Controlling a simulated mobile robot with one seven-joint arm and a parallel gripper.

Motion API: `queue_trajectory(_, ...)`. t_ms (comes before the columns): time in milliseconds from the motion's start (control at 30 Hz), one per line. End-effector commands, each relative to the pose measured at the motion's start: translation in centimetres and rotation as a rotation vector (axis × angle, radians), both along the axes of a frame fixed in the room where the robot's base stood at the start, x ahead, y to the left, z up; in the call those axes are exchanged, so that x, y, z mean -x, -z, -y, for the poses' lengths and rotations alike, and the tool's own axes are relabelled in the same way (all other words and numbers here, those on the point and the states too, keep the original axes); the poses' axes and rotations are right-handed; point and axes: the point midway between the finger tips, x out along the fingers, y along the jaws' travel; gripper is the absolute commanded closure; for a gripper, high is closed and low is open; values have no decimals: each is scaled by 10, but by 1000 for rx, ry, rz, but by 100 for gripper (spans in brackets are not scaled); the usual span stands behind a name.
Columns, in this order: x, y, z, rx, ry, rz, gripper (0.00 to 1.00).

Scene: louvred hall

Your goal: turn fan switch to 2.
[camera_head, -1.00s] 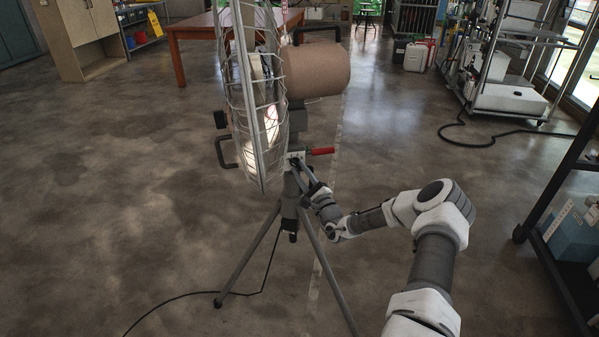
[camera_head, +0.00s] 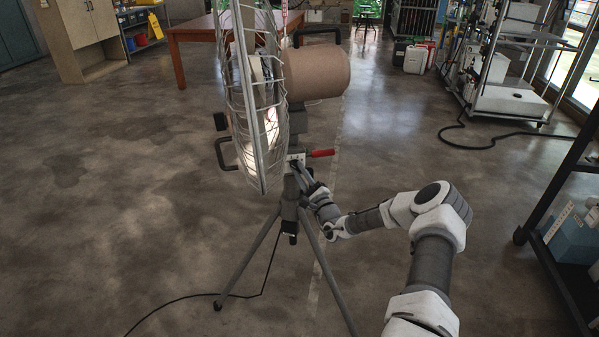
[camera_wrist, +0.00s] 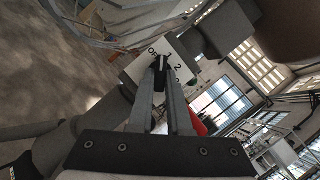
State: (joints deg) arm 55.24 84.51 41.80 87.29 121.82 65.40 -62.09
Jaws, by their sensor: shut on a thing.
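The fan (camera_head: 316,72) stands on a grey tripod, its wire cage (camera_head: 258,110) facing left in the head view. Its switch is a black knob (camera_wrist: 161,64) on a white plate (camera_wrist: 142,68) marked OFF, 1, 2 and a partly hidden further mark. The plate also shows in the head view (camera_head: 296,158). The knob's white line points up between OFF and 1 in the wrist view; its exact setting is hard to tell. My gripper (camera_wrist: 163,76) is shut on the knob, one finger on each side. In the head view my gripper (camera_head: 298,168) reaches the plate from the lower right.
A red handle (camera_head: 322,153) sticks out just right of the plate, close to my gripper. Tripod legs (camera_head: 328,275) and a black cable (camera_head: 200,294) spread below. A dark shelf rack (camera_head: 560,190) stands at the right. The floor at the left is clear.

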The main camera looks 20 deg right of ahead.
Motion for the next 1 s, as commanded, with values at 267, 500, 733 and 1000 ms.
queue_trajectory(267,0,1,-2,-124,0,24,100)
queue_trajectory(500,0,2,-3,-319,1,62,100)
queue_trajectory(733,0,3,-6,-509,1,99,100)
queue_trajectory(1000,-1,4,-8,-674,1,132,100)
